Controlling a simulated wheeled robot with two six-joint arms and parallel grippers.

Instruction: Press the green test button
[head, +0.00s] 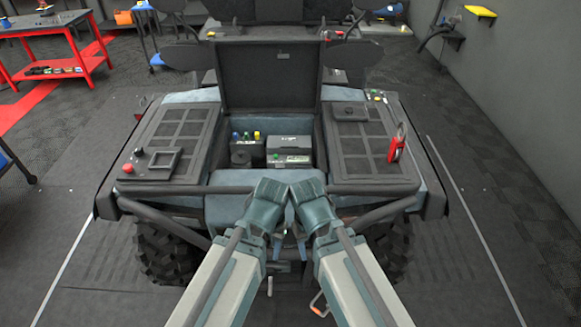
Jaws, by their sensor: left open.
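A tiny green spot (375,94) shows at the far right corner of the vehicle's rear deck. It is too small to tell whether it is the test button. A red round button (127,168) and a black knob (139,152) sit on the left side of the deck. My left gripper (277,246) points down in front of the vehicle's rear, below its bent wrist, and is open and empty. My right gripper (300,245) hangs beside it, mostly hidden by its own arm. Both are well apart from the green spot and the red button.
The vehicle's lid (270,76) stands open over a bay with a dark battery box (290,150). A red tagged item (396,149) stands on the right deck. A tubular bar (370,189) crosses the rear. A red workbench (58,70) is at the far left.

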